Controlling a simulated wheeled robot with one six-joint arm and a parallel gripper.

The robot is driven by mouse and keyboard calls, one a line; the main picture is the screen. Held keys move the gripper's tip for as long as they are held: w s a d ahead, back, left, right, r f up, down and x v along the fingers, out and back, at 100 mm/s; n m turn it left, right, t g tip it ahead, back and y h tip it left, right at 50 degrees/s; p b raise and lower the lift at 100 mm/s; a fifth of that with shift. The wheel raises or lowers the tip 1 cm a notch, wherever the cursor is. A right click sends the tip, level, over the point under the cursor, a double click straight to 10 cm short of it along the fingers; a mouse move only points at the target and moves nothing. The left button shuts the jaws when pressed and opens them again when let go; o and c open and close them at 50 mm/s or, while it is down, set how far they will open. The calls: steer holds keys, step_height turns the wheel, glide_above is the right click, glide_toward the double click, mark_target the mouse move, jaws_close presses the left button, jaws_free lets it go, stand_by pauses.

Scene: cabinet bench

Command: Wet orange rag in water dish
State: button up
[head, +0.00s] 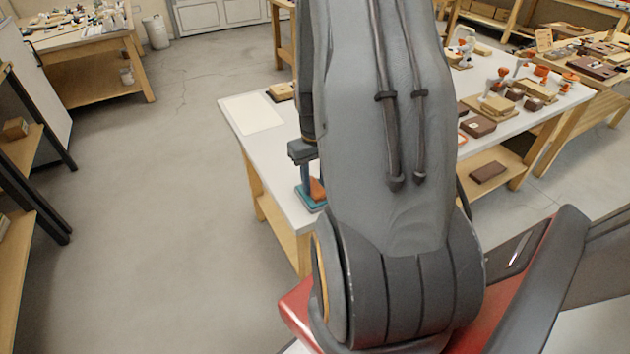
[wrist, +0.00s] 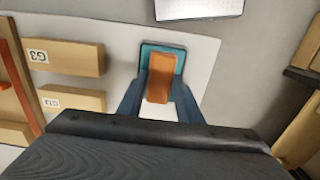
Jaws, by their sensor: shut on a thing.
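The orange rag (wrist: 160,75) sits between the two finger tips of my gripper (wrist: 160,84), which is shut on it. The teal water dish (wrist: 148,49) lies behind the rag in the wrist view, and the rag overlaps much of it. In the head view, my gripper (head: 306,172) points down at the bench's left edge, with the orange rag (head: 318,189) over the teal dish (head: 311,204). I cannot tell whether the rag touches the dish bottom or any water. My arm hides part of this area.
The white bench top (head: 275,150) carries a pale sheet (head: 252,114) at its far left corner. Brown boxes (head: 478,125) and several small items stand on the bench right of my arm. Tan labelled boxes (wrist: 65,57) show in the wrist view. Open floor (head: 170,210) lies left.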

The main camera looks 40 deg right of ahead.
steer(key=shift+r+p, duration=2.95)
steer(key=shift+r, duration=0.55)
